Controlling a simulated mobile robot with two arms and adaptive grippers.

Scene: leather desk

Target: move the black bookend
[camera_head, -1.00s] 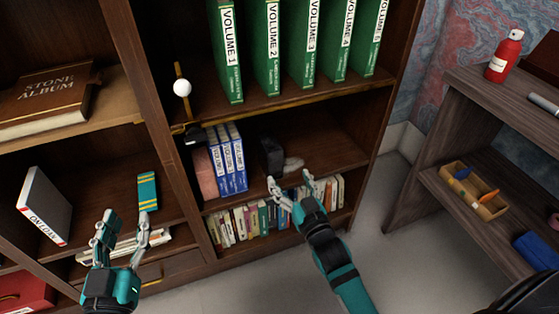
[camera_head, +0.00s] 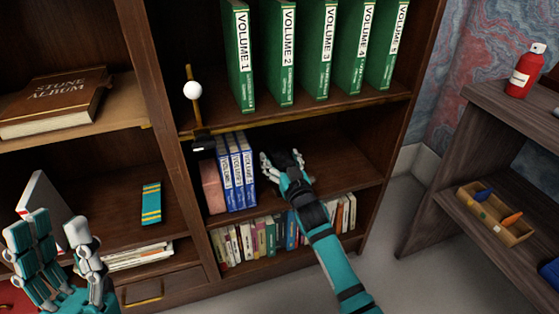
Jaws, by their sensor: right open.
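The black bookend (camera_head: 285,156) stands on the shelf to the right of the blue volumes. It is mostly hidden behind my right gripper (camera_head: 282,163), with only dark parts showing between and behind the fingers. The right gripper is open, with its fingers at the bookend; I cannot tell whether they touch it. My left gripper (camera_head: 58,236) is open and empty at the lower left, in front of the shelf with the teal striped book.
Blue volumes (camera_head: 237,172) and a pink block (camera_head: 212,187) stand left of the bookend. Green volumes (camera_head: 320,50) fill the shelf above, and a row of small books (camera_head: 262,238) the one below. The shelf to the right of the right gripper is clear.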

